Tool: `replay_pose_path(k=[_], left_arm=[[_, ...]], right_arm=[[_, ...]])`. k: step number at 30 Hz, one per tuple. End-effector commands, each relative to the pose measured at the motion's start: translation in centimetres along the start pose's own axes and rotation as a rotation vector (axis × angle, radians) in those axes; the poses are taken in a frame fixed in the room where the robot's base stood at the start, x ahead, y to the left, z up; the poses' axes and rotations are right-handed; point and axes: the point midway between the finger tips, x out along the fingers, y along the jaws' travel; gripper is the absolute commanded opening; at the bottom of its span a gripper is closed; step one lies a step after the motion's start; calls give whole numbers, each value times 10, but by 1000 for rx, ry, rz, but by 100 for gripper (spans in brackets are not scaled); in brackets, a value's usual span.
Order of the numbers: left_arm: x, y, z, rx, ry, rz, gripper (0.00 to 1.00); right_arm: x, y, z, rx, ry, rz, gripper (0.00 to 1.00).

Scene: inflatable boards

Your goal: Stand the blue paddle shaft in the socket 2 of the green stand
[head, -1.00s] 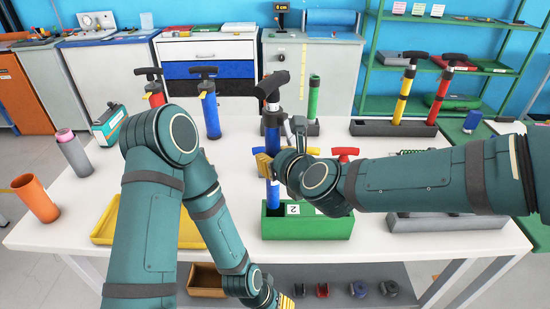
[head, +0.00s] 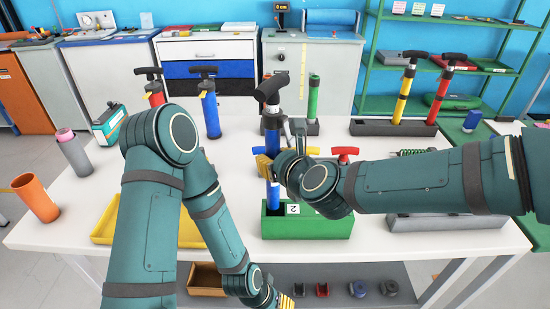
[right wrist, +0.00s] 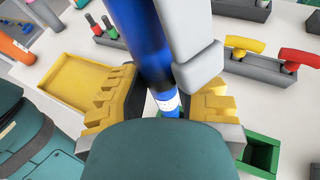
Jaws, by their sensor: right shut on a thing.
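The blue paddle shaft (head: 272,141) has a black T-handle on top and stands roughly upright. My right gripper (right wrist: 160,105) is shut on it, with yellow fingers on either side of the shaft. The green stand (head: 325,228) is on the table below, with a white label "2" on it. The lower blue end of the shaft is at the stand's left part, beside that label. I cannot tell how deep it sits in a socket. An empty square opening of the green stand (right wrist: 262,155) shows in the right wrist view. My left gripper (head: 285,301) is low at the bottom edge, partly cut off.
A yellow tray (head: 107,228) lies left of the stand. Dark grey holders with pumps stand behind, and a grey rack (head: 440,222) is at right. An orange tube (head: 36,198) and a grey tube (head: 75,155) stand at the left. Bare table lies between tubes and tray.

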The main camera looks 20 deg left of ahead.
Motion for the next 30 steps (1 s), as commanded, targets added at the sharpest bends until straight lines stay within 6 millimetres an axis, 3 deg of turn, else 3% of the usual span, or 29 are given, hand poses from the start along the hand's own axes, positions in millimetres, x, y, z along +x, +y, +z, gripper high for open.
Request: replay_pose_path(k=[30], left_arm=[[0, 0, 0, 0, 0, 0, 52]], right_arm=[[-4, 0, 5, 0, 2, 1, 0]])
